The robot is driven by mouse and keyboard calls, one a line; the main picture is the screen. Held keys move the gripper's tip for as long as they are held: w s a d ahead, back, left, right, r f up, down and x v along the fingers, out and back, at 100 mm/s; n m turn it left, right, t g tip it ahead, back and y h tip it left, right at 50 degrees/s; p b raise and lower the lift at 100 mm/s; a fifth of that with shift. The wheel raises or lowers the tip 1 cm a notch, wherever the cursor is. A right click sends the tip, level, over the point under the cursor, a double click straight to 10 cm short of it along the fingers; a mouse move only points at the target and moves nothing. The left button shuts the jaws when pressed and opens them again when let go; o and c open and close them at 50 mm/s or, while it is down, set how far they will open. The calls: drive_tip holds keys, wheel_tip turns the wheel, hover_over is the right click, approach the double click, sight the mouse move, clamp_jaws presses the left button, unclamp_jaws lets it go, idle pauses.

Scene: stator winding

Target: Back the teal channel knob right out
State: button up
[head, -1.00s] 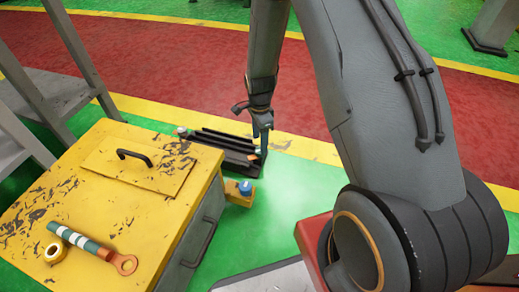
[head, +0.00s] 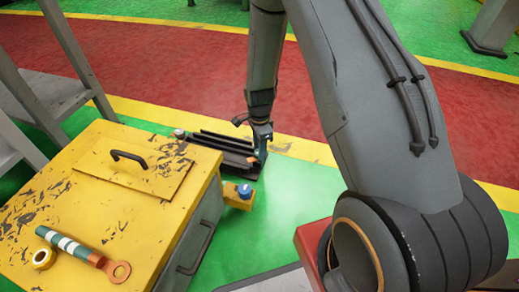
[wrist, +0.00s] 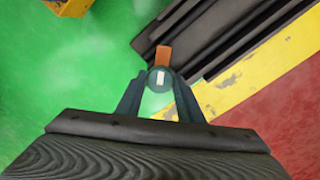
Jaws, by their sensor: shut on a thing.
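The teal channel knob (wrist: 160,79) is round with a white mark on top, in the middle of the wrist view. My gripper (wrist: 160,82) is shut on it, one finger on each side; in the head view my gripper (head: 261,136) points down at the right end of the black channel fixture (head: 215,141). The fixture's dark bars (wrist: 205,35) fill the upper right of the wrist view. An orange tab (wrist: 163,55) sticks out just beyond the knob. The knob's underside and thread are hidden, so I cannot tell how far in it sits.
A yellow block with a blue knob (head: 244,190) sits near the cabinet's side. Green floor right of the fixture is clear.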

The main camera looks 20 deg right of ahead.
drive_tip(key=shift+r+n+p, duration=0.1)
drive_tip(key=shift+n+p, duration=0.3)
drive_tip(key=shift+p, duration=0.2)
drive_tip(key=n+p, duration=0.1)
drive_tip(key=p, duration=0.1)
drive_tip(key=shift+s+n+p, duration=0.1)
drive_tip(key=shift+n+p, duration=0.25)
drive_tip(key=shift+n, duration=0.05)
drive_tip(key=n+p, duration=0.3)
drive_tip(key=shift+n+p, duration=0.3)
drive_tip(key=shift+p, duration=0.05)
drive_tip(key=n+p, duration=0.3)
drive_tip(key=n, duration=0.1)
drive_tip(key=shift+n, duration=0.3)
drive_tip(key=n+p, duration=0.2)
drive_tip(key=n, duration=0.1)
drive_tip(key=shift+n, duration=0.3)
drive_tip(key=n+p, duration=0.2)
drive_tip(key=n, duration=0.4)
drive_tip(key=shift+p, duration=0.35)
drive_tip(key=n+p, duration=0.1)
drive_tip(key=n, duration=0.5)
drive_tip(key=shift+n, duration=0.4)
